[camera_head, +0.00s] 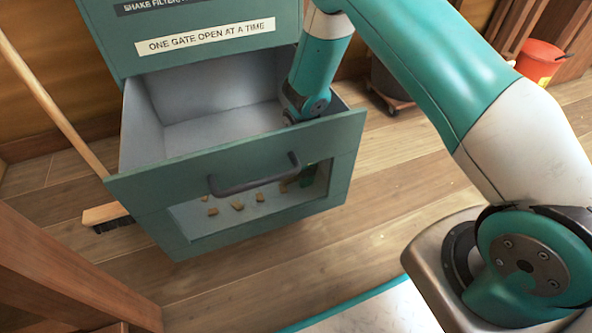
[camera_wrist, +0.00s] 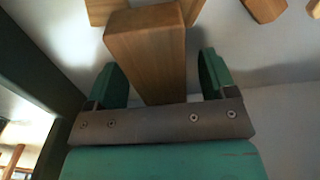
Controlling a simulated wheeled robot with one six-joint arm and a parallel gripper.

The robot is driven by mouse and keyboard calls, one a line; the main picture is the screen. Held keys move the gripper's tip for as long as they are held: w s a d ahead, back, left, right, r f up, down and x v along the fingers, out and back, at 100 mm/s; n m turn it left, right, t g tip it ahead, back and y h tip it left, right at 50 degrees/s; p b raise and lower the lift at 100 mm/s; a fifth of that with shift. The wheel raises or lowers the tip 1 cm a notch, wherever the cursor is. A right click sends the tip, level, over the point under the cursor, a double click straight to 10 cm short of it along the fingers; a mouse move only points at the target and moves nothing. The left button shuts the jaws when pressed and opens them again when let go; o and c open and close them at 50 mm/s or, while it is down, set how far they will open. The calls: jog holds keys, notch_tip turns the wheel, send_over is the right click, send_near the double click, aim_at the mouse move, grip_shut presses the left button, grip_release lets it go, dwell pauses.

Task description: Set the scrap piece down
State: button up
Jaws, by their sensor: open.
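A wooden scrap piece (camera_wrist: 148,60) lies between the two green fingers of my gripper (camera_wrist: 161,75) in the wrist view. The fingers stand open, with a gap on each side of the block. The block seems to rest on the pale drawer floor among other scraps, though its underside is hidden. In the head view my arm reaches down into the open green drawer (camera_head: 235,160). Part of my gripper (camera_head: 306,176) shows through the window in the drawer's front, at its right end, low near the floor.
Several other wood scraps (camera_head: 237,206) lie on the drawer floor behind the window. The drawer handle (camera_head: 255,178) sticks out in front. A broom (camera_head: 103,214) leans at the left. A red bucket (camera_head: 540,62) stands at the back right.

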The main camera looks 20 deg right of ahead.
jog(key=c, duration=1.1)
